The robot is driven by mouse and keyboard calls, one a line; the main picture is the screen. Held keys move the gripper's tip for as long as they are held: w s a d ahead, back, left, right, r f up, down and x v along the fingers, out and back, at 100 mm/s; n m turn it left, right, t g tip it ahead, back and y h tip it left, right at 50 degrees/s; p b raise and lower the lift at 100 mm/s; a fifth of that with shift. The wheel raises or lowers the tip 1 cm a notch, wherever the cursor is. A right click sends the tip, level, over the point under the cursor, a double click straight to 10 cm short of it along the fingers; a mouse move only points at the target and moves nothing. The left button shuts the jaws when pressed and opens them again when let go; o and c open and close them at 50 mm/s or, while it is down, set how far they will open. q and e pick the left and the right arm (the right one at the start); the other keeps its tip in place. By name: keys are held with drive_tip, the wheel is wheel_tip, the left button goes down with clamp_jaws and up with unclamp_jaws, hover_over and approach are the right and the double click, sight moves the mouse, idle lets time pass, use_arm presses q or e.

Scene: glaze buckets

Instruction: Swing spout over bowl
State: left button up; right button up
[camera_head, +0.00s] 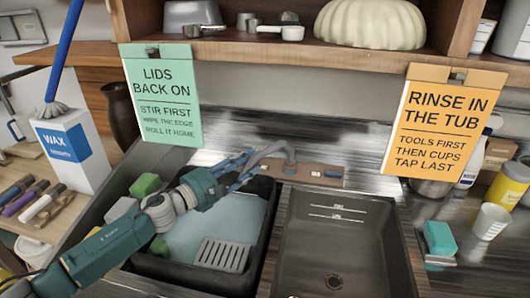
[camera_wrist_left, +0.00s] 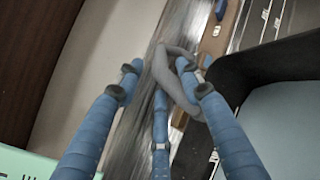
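The grey spout (camera_head: 266,152) curves from its base behind the sink toward the left, above the black tub (camera_head: 262,245) in the left basin. The right sink bowl (camera_head: 345,240) is empty, with a drain and marked lines inside. My left gripper (camera_head: 240,168) is at the spout's free end. In the left wrist view its blue fingers (camera_wrist_left: 168,80) are spread, with the grey spout (camera_wrist_left: 178,70) between them, close to the right finger. I cannot tell whether they touch. My right gripper is in neither view.
Green and orange signs (camera_head: 163,95) (camera_head: 443,120) hang from the shelf above. The tub holds pale liquid and a grey slotted piece (camera_head: 222,255). Cups, bottles and a teal sponge (camera_head: 439,238) stand right; a wax box (camera_head: 72,150) and tools stand left.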

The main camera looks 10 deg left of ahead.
sight(258, 156)
use_arm(q)
drive_tip(key=p+x, duration=0.1)
drive_tip(key=x, duration=0.5)
drive_tip(key=shift+w+d+r, duration=0.1)
drive_tip(key=shift+w+d, duration=0.05)
drive_tip(key=shift+w, duration=0.2)
drive_tip(key=shift+p+x, duration=0.35)
drive_tip(key=shift+x, duration=0.4)
drive_tip(key=shift+c, duration=0.2)
clamp_jaws()
